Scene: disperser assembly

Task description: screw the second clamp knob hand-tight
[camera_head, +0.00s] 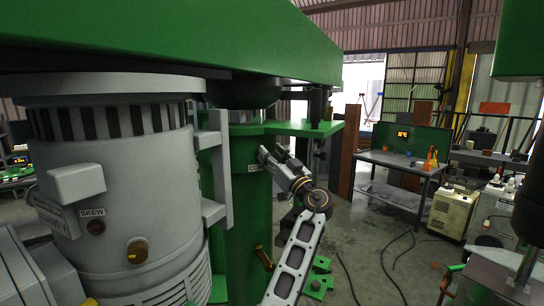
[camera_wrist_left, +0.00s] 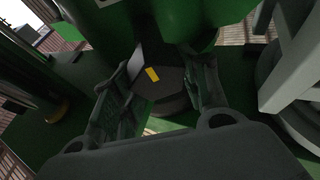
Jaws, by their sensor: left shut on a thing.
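My left gripper (camera_head: 272,160) reaches up to the green column (camera_head: 247,205) in the head view, beside a small label there that is partly covered. In the left wrist view its two fingers (camera_wrist_left: 163,92) stand on either side of a dark faceted knob (camera_wrist_left: 172,84) with a yellow mark on its face. The gripper is shut on this knob. The knob sits against a green body; its thread and seat are hidden. In the head view I cannot make out the knob behind the gripper. My right gripper is in neither view.
A large grey motor housing (camera_head: 110,200) stands close on the left. A green beam (camera_head: 190,40) runs overhead, with a green bracket (camera_head: 310,128) below it. Green parts (camera_head: 318,283) lie on the floor beyond my arm. A workbench (camera_head: 400,164) stands farther back.

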